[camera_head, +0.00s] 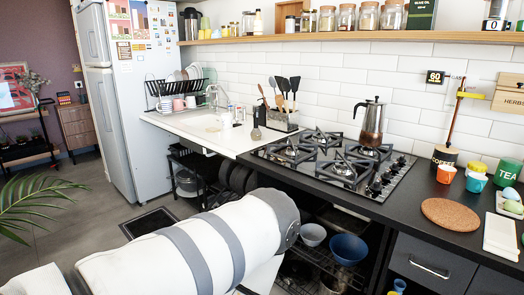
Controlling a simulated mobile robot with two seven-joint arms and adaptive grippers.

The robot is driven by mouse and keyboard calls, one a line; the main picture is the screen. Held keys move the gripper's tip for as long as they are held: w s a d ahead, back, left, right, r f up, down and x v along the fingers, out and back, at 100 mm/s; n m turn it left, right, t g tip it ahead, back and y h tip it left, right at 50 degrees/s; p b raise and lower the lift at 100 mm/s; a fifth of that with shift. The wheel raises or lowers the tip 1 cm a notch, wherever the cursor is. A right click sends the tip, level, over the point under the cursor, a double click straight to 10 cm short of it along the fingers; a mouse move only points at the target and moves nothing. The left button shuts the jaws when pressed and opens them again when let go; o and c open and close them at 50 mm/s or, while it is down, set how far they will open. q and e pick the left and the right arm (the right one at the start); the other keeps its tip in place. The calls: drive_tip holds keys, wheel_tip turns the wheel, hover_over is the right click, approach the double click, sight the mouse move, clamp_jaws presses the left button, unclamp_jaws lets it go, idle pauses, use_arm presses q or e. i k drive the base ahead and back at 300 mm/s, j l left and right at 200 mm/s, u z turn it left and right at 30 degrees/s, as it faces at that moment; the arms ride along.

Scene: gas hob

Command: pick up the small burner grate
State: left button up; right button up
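The black gas hob (266,153) is set into the dark worktop right of the sink. Several black burner grates sit on it, including a front-left grate (289,152), a front-right grate (345,171) and a back-left grate (321,138). I cannot tell surely which is the small one. A steel coffee pot (371,123) stands upright on the back-right burner and hides part of its grate. A white and grey arm link of mine fills the lower left foreground. Neither of my grippers shows.
A utensil holder (284,120) stands behind the hob's left end. Right of the hob are a cork mat (450,214), an orange cup (446,174) and a coffee canister (444,155). Open shelves below hold a blue bowl (348,249). The worktop around the cork mat is partly clear.

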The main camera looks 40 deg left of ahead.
sight(270, 152)
drive_tip(key=u, duration=1.1)
drive_tip(key=i+j+z, duration=0.45)
drive_tip(key=j, duration=0.2)
drive_tip(key=j+z, duration=0.25)
drive_tip(key=i+j+z, duration=0.2)
drive_tip(key=j, duration=0.3)
drive_tip(key=j+z, duration=0.25)
drive_tip(key=j, duration=0.15)
